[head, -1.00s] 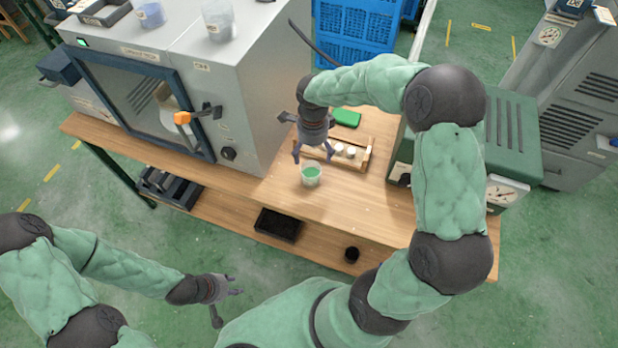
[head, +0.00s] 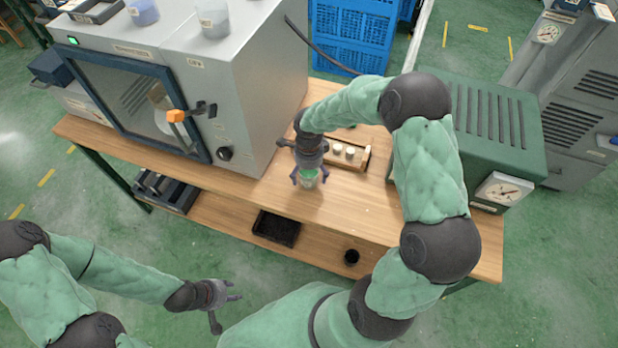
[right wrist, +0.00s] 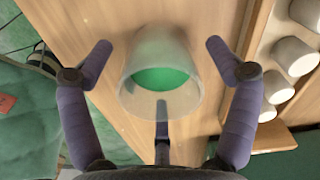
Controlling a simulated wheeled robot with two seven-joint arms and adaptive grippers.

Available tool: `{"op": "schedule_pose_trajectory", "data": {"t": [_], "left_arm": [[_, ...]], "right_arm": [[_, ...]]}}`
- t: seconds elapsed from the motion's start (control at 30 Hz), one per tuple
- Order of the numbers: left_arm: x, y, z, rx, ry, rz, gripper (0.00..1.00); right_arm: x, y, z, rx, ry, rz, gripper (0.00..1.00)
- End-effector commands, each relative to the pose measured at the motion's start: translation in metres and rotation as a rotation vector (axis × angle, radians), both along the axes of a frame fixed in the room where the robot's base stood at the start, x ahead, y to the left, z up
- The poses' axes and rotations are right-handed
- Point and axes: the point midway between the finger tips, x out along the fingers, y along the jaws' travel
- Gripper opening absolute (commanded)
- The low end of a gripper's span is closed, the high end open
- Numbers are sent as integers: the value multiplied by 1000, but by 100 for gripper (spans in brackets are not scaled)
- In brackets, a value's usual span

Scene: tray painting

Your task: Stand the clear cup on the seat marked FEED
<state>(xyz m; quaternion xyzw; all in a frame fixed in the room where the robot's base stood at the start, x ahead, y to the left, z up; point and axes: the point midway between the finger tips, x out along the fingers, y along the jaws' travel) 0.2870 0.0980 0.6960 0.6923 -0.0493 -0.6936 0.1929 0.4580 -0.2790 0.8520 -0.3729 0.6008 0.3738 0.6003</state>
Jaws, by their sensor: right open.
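A clear cup (head: 309,179) with green contents stands on the wooden bench, in front of the small rack. It also shows in the right wrist view (right wrist: 160,80), in the middle of the picture. My right gripper (right wrist: 158,62) is open, with its fingers spread around the cup and visible gaps to it on both sides. In the head view the right gripper (head: 308,182) hangs just over the cup and partly hides it. My left gripper (head: 234,291) is open and empty, low in front of the bench. I cannot make out a FEED mark in either view.
A wooden rack (head: 361,163) with several white pots stands behind the cup. A grey oven-like cabinet (head: 240,90) stands to the left, a green machine (head: 500,125) to the right. Bare bench (head: 345,205) lies in front. Two cups stand on the cabinet.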

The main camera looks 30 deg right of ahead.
Motion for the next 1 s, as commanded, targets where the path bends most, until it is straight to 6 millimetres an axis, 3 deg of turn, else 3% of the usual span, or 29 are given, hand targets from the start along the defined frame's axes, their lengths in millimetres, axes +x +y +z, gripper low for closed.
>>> {"op": "schedule_pose_trajectory", "data": {"t": [0.17,0.4,0.47,0.5,0.77,1.0], "left_arm": [[0,0,1,0,0,0,40],[0,0,1,0,0,0,40],[0,0,1,0,0,0,40],[0,0,1,0,0,0,40],[0,0,1,0,0,0,40],[0,0,9,0,0,0,40]], "right_arm": [[0,0,1,0,-1,-1,89],[0,0,1,0,-1,0,25],[0,0,1,0,-1,-1,25],[0,0,1,0,-1,-1,19],[0,0,3,0,-1,-1,19],[1,-1,25,-1,-4,-1,19]]}}
